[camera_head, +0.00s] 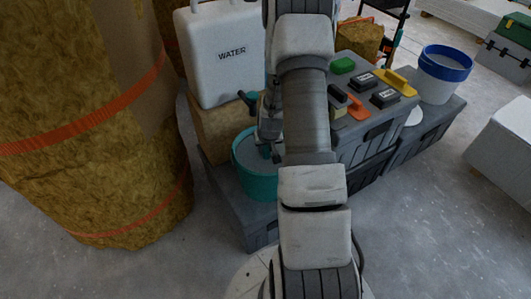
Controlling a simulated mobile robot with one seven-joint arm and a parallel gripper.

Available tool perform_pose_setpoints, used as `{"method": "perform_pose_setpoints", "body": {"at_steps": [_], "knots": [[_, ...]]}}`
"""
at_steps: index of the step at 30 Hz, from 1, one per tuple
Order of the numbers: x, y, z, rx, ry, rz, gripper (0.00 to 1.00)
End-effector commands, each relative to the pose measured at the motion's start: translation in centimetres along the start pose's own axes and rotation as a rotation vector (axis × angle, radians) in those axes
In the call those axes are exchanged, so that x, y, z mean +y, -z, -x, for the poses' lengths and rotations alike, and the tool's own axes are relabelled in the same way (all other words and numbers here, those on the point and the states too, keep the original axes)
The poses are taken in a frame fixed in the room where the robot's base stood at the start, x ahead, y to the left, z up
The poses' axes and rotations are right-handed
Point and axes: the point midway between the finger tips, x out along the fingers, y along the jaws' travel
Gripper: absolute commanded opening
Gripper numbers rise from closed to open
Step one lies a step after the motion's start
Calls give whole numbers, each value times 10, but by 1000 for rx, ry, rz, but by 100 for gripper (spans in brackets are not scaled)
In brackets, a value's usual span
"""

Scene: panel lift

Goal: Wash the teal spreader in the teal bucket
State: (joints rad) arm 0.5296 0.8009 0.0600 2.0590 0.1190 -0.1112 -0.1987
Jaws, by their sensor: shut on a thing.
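The teal bucket (258,188) stands on a grey box lid left of the picture's middle. Greyish contents show inside its rim. My gripper (268,132) is over the bucket's right side, partly hidden behind my own arm. It is shut on the teal spreader (247,97), whose teal end sticks out to the upper left above the bucket. The rest of the spreader is hidden by the gripper and arm, so I cannot tell whether its lower part is in the bucket.
A white WATER canister (222,60) stands behind the bucket. A tall yellow wool roll (85,130) with orange straps stands at left. A grey toolbox (365,140) carries tools at right, with a blue-rimmed white bucket (440,85) beyond. The right floor has free room.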

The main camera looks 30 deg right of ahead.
Motion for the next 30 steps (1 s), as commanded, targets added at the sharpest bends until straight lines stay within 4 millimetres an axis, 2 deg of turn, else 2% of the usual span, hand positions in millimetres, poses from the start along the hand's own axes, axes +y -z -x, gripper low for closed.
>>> {"method": "perform_pose_setpoints", "body": {"at_steps": [7, 21, 30], "knots": [[0, 3, 7, 0, 0, 0, 0], [0, -2, -5, 0, 0, 0, 0], [0, 2, 4, 1, 0, 0, 0]]}}
